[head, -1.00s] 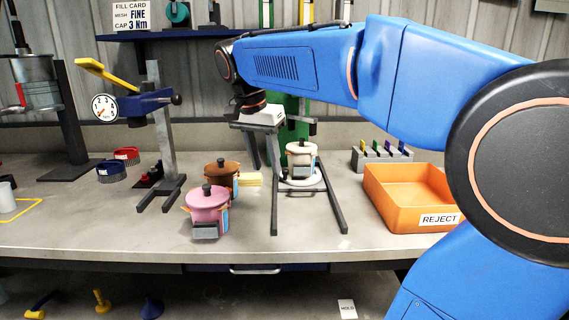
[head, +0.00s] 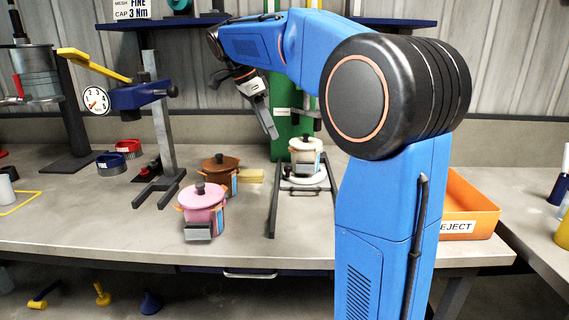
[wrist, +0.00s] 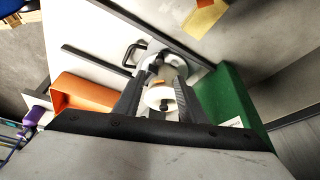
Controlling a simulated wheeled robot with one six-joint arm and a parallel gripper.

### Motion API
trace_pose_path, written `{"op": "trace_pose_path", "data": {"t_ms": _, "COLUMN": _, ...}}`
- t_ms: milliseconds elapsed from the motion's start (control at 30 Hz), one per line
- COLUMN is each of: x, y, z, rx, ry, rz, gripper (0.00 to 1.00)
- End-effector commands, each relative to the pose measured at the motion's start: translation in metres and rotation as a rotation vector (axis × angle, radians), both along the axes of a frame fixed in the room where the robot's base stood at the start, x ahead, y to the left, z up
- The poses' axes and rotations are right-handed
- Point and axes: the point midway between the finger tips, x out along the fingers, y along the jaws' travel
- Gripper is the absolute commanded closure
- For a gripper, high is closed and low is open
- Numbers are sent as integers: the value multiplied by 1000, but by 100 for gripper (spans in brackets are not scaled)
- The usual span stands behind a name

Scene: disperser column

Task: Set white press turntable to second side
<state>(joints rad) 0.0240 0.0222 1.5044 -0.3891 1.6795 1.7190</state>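The white press has a dark base frame (head: 273,209), a green column (head: 284,135) and a round white turntable (head: 309,181). A cream-white pot (head: 305,152) with a dark lid knob and a grey block on its front stands upright on the turntable. In the wrist view the pot (wrist: 158,97) and part of the turntable (wrist: 150,48) show between my fingers. My gripper (head: 270,130) points down, tilted, up and left of the pot in the head view and apart from it. Its fingers (wrist: 155,80) look spread and empty. The turntable's far side is hidden.
A pink pot (head: 204,206) and a brown pot (head: 220,172) stand left of the press. A blue clamp stand with a dial (head: 96,101) is further left. The orange reject bin (head: 471,205) is to the right, partly behind my arm.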

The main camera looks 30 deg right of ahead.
Motion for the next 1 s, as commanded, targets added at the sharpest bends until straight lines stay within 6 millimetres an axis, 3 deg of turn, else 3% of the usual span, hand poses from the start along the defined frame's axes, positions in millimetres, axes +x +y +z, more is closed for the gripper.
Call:
{"op": "trace_pose_path", "data": {"t_ms": 600, "x": -9, "y": -41, "z": -99, "rx": 0, "ry": 2, "rz": -1, "gripper": 63}}
{"op": "trace_pose_path", "data": {"t_ms": 800, "x": -10, "y": -47, "z": -117, "rx": 0, "ry": 1, "rz": 0, "gripper": 63}}
{"op": "trace_pose_path", "data": {"t_ms": 1000, "x": -10, "y": -50, "z": -122, "rx": 0, "ry": -1, "rz": 1, "gripper": 63}}
